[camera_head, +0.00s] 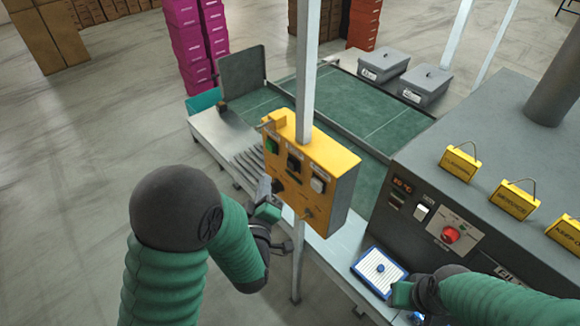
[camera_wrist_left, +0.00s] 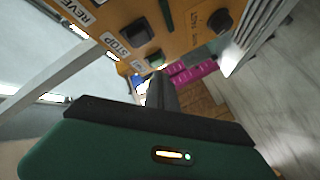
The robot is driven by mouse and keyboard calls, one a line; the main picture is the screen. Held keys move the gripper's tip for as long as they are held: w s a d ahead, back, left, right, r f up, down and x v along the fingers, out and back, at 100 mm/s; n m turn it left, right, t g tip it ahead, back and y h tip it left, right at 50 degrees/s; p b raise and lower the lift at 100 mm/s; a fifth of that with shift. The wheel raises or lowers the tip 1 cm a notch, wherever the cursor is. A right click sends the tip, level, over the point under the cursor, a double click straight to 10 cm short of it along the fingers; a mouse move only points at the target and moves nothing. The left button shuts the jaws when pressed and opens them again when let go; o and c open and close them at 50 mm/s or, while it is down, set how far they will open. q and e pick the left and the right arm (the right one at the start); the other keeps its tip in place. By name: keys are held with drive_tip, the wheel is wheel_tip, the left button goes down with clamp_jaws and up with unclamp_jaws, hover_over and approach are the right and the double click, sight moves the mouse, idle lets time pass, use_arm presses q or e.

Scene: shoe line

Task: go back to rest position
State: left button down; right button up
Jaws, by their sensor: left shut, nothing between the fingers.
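My left arm comes in from the left and bends towards the yellow control box (camera_head: 312,172) on the pale post. My left gripper (camera_head: 275,196) is at the lower left of this box and appears shut and empty. In the left wrist view its fingers (camera_wrist_left: 161,93) show as one dark bar beside the box's face (camera_wrist_left: 180,40), with STOP and REVE... labels and dark knobs. I cannot tell whether they touch the box.
A green conveyor (camera_head: 390,120) lies behind the box. A dark grey machine (camera_head: 490,180) with a red button and yellow tags stands at the right. Grey lidded bins (camera_head: 424,85) and stacked magenta boxes (camera_head: 185,30) are behind. The floor at the left is clear.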

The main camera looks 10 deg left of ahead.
idle(0.7)
use_arm(q)
drive_tip(key=s+f+m+g+h+b, duration=0.3)
drive_tip(key=s+f+m+g+b, duration=0.35)
drive_tip(key=f, duration=0.55)
drive_tip(key=s+a+f+m+g, duration=0.1)
drive_tip(key=s+m+g, duration=0.1)
drive_tip(key=s+g, duration=0.2)
drive_tip(key=s+a+f+m+g, duration=0.1)
drive_tip(key=s+f+m+g, duration=0.1)
drive_tip(key=s, duration=0.7)
drive_tip(key=shift+s+a+f+m+g+y, duration=0.3)
drive_tip(key=shift+a+m+g, duration=0.15)
drive_tip(key=shift+g, duration=0.5)
drive_tip(key=shift+d, duration=0.1)
